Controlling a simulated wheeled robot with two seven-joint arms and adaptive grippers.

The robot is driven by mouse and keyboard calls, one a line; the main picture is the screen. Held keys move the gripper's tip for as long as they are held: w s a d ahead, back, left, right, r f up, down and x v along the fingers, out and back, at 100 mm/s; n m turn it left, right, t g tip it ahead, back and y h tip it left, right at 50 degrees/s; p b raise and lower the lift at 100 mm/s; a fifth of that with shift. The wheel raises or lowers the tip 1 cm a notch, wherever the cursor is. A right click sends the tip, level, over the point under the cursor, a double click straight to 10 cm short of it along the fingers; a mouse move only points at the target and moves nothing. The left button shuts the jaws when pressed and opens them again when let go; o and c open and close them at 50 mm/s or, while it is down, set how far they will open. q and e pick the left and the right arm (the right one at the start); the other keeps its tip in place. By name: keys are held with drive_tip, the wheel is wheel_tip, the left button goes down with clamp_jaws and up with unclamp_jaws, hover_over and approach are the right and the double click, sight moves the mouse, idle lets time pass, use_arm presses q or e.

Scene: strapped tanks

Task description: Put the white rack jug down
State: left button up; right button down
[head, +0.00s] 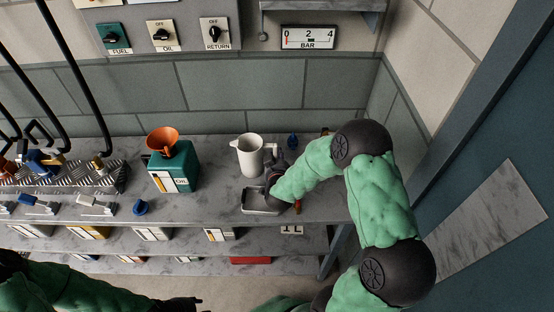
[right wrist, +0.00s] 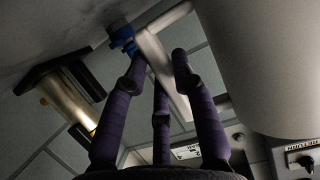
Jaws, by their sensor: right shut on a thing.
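The white jug (head: 251,158) is upright at the back of the grey marbled bench (head: 215,207), with its spout to the left. In the right wrist view its pale body (right wrist: 255,60) fills the upper right and its handle (right wrist: 158,55) runs between my purple fingers. My right gripper (head: 273,175), at the jug's right side, is shut on that handle. The jug's base is partly hidden; I cannot tell whether it touches the bench. My left gripper (head: 182,304) is a dark shape at the bottom edge, its fingers unclear.
A shallow grey tray (head: 261,209) lies in front of the jug. A green can (head: 181,172) with an orange funnel (head: 162,139) stands to the left. A small blue item (head: 292,141) is behind the gripper. Bare bench lies between can and jug.

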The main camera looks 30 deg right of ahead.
drive_tip(key=shift+r, duration=0.1)
drive_tip(key=c, duration=1)
unclamp_jaws()
drive_tip(key=shift+f, duration=0.2)
drive_tip(key=shift+r, duration=0.1)
drive_tip(key=shift+r, duration=0.15)
drive_tip(key=shift+p+v, duration=1.65)
drive_tip(key=shift+v, duration=4.35)
